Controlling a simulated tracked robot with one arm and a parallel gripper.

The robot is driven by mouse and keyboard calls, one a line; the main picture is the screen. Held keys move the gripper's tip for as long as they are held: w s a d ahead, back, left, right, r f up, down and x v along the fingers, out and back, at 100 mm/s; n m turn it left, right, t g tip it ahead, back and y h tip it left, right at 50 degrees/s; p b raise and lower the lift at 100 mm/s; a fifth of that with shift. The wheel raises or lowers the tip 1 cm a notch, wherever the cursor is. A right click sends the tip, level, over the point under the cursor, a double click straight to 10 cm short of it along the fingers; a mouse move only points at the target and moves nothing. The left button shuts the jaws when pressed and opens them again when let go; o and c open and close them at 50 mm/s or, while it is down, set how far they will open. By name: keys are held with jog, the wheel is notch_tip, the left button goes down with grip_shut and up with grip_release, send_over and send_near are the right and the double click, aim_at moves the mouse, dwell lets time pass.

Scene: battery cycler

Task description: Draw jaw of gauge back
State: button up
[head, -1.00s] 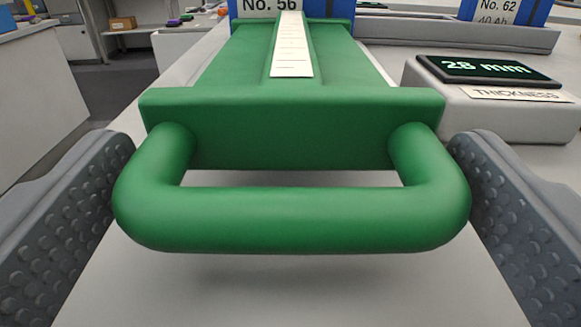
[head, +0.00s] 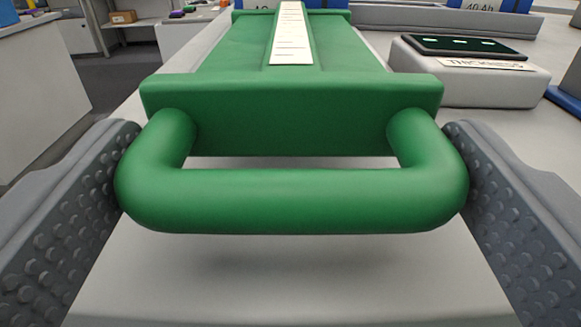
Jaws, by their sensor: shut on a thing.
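The green gauge jaw (head: 230,55) fills the middle of the head view, a flat slide with a white scale strip (head: 291,35) along its top. Its thick green handle (head: 290,200) faces me at the near end. My gripper (head: 291,195) is shut on the handle, with one grey studded finger at each of its sides. The thickness readout (head: 468,75) stands to the right, its dark display showing only dashes.
Blue-based cells with white labels (head: 480,4) stand at the back, mostly cut off. A blue edge (head: 566,100) shows at the right. A pale bench surface (head: 290,285) lies bare below the handle. Open floor (head: 75,120) lies to the left.

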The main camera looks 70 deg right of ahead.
jog(key=o, duration=1)
jog(key=shift+a, duration=0.15)
jog(key=shift+a, duration=0.1)
jog(key=p+v, duration=0.1)
jog(key=v, duration=1.2)
jog(key=shift+s+a+p, duration=0.1)
jog(key=shift+a+p, duration=0.2)
jog(key=shift+p, duration=0.1)
